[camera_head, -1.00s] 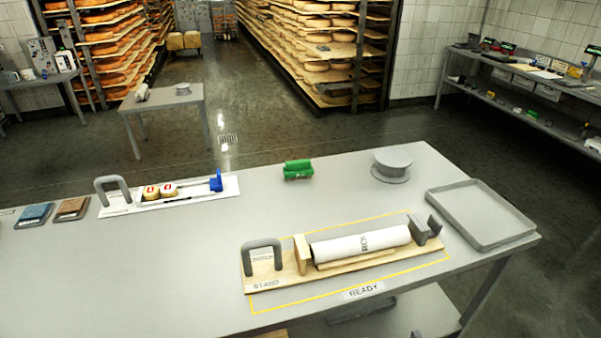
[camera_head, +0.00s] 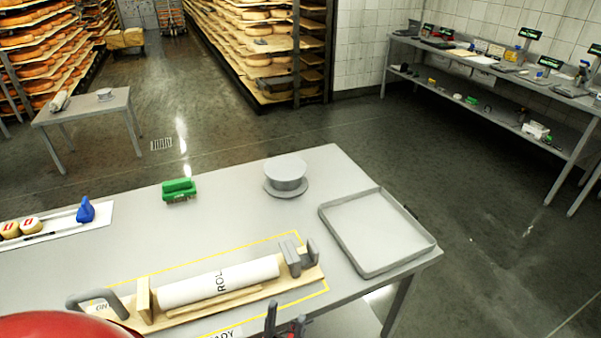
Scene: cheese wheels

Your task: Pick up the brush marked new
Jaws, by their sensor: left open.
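A green block-shaped item (camera_head: 179,189), which looks like a brush, lies on the grey table (camera_head: 230,222) near its far edge. I cannot read any mark on it. A small blue upright item (camera_head: 86,210) stands on a white board at the left; I cannot tell if it is a brush. My left gripper (camera_head: 285,322) shows only its dark fingertips at the bottom edge. They are apart with nothing visible between them, in front of the wooden stand and well away from the green item. My right gripper is not in view.
A wooden stand with a white roll (camera_head: 220,283) lies inside a yellow outline. A round grey lidded piece (camera_head: 285,175) and an empty grey tray (camera_head: 376,232) are on the right of the table. A side bench (camera_head: 490,75) with several items stands far right.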

